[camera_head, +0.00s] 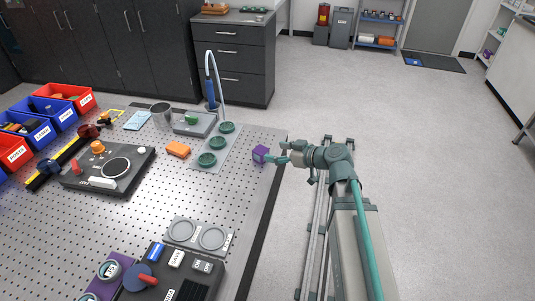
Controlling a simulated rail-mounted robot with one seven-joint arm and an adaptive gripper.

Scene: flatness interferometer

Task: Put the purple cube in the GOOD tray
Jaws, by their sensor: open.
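The purple cube (260,154) sits near the right edge of the perforated table, with a pale mark on its face. My gripper (271,158) comes in from the right, its teal fingertips at the right side of the cube. It is open; whether the fingers touch or straddle the cube is too small to tell. No tray reads clearly as GOOD. A grey plate with two round recesses (200,248) and a small unreadable label lies at the front of the table. A pale plate with green round dishes (207,158) lies left of the cube.
An orange block (178,150) and a dark instrument with a round ring (110,172) lie further left. Red and blue bins (58,116) line the far left. A dark control box (172,275) stands at the front. Bare perforated table (245,190) lies in front of the cube.

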